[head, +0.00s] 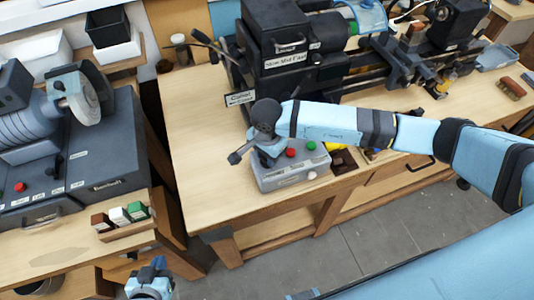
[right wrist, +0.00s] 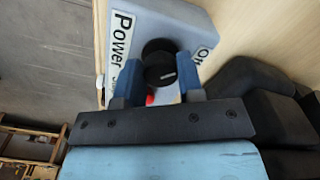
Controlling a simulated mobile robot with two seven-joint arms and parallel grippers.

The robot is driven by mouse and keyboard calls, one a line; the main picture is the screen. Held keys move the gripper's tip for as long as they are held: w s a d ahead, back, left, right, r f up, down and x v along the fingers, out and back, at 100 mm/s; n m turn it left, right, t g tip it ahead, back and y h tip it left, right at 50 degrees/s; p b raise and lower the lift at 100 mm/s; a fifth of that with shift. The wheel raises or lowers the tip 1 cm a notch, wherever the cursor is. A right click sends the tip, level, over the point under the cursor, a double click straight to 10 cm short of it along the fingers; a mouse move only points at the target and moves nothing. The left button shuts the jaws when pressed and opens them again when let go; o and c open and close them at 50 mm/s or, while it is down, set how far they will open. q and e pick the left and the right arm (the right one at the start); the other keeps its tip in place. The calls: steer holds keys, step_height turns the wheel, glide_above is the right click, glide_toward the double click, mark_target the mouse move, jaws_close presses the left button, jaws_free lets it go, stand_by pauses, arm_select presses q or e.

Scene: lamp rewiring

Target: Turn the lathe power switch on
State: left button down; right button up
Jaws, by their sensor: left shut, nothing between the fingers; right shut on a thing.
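The grey lathe control box (head: 290,178) sits on the front of the wooden bench, with red and green buttons on top. In the right wrist view the box (right wrist: 180,18) shows a "Power" label and a partly hidden "On" label. A round black switch knob (right wrist: 158,62) stands between these labels. My right gripper (right wrist: 156,80) has one blue finger on each side of the knob and is shut on it. In the head view my right gripper (head: 268,160) is over the box's left part. My left gripper (head: 151,272) is shut and empty at the bottom, away from the box.
The dark lathe (head: 285,50) stands behind the box. A bench grinder (head: 60,120) stands on the left bench, with a small rack of blocks (head: 125,217) at its front. A brush (head: 512,88) lies at the right. The bench left of the box is clear.

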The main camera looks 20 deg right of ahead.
steer(key=shift+f+m+b, duration=0.15)
steer(key=shift+m+b, duration=0.8)
steer(key=shift+m, duration=0.05)
steer(key=m+b, duration=0.2)
steer(key=shift+w+m, duration=0.1)
steer(key=shift+m, duration=0.2)
steer(key=m+b, duration=0.2)
steer(key=m, duration=0.1)
steer(key=shift+m, duration=0.4)
steer(key=m+b, duration=0.3)
steer(key=m, duration=0.2)
steer(key=shift+w, duration=0.1)
steer(key=m+b, duration=0.1)
steer(key=m, duration=0.1)
steer(key=shift+m, duration=0.3)
steer(key=shift+m+b, duration=0.35)
steer(key=shift+m, duration=0.65)
steer(key=o, duration=0.9)
